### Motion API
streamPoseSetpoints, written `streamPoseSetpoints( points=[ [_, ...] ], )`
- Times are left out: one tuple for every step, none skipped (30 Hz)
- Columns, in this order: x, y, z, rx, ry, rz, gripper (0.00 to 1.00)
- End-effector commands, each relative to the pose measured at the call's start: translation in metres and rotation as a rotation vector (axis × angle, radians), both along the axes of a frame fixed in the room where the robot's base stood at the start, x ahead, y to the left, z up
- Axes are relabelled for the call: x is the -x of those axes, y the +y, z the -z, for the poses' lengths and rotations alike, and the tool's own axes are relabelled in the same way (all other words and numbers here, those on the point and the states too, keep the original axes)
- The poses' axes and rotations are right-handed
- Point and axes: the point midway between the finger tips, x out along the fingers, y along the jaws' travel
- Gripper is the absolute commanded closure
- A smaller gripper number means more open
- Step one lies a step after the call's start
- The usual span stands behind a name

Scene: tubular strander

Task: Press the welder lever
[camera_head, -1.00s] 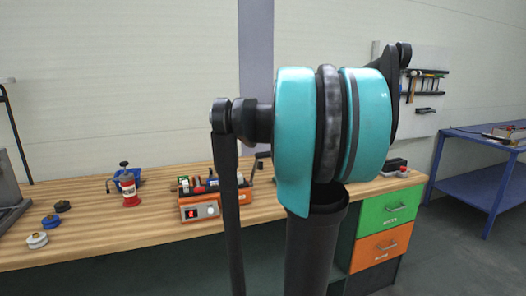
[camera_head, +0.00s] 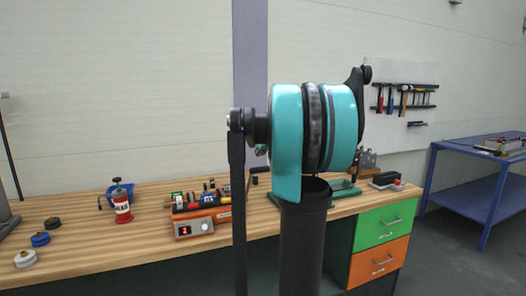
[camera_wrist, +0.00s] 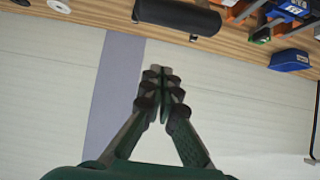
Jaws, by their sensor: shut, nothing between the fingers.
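An orange device (camera_head: 195,226) with a red display and a knob stands on the bench in the head view; it looks like the welder. A dark handle (camera_head: 256,170) shows to its right, partly behind my arm, and may be the lever. In the wrist view a black cylindrical grip (camera_wrist: 178,15) lies near the top edge, perhaps the same handle. My gripper (camera_wrist: 163,76) is shut and empty, with its fingertips below that grip in the picture and apart from it. My gripper is hidden in the head view.
A green-based device (camera_head: 344,189) is partly hidden behind my arm. Green and orange drawers are at right, with a blue table (camera_head: 470,187) beyond.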

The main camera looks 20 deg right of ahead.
Motion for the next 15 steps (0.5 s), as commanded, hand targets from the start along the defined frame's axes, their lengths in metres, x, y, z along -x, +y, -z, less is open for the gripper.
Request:
streamPoseSetpoints(
  points=[
    [-0.008, 0.000, 0.005, 0.000, 0.000, -0.001, 1.00],
    [-0.012, 0.000, 0.008, 0.000, 0.000, -0.001, 1.00],
    [-0.017, 0.000, 0.011, 0.000, 0.000, -0.001, 1.00],
    [-0.020, 0.000, 0.014, 0.000, 0.000, -0.001, 1.00],
    [-0.024, 0.000, 0.016, 0.000, 0.000, -0.001, 1.00],
    [-0.026, 0.000, 0.019, -0.001, -0.001, -0.001, 1.00],
    [-0.019, 0.000, 0.022, 0.000, -0.001, 0.001, 1.00],
    [-0.015, 0.000, 0.024, 0.000, -0.001, 0.001, 1.00],
    [-0.010, 0.000, 0.027, 0.000, -0.001, 0.001, 1.00],
    [-0.007, 0.000, 0.030, 0.000, -0.001, 0.001, 1.00],
    [-0.005, 0.000, 0.032, 0.000, -0.001, 0.001, 1.00],
    [-0.001, 0.000, 0.034, 0.000, -0.001, 0.001, 1.00],
    [0.001, 0.000, 0.035, 0.000, -0.001, 0.001, 1.00],
    [0.003, 0.000, 0.037, 0.000, -0.001, 0.001, 1.00],
    [0.005, 0.000, 0.038, 0.001, -0.001, 0.001, 1.00]
  ],
)
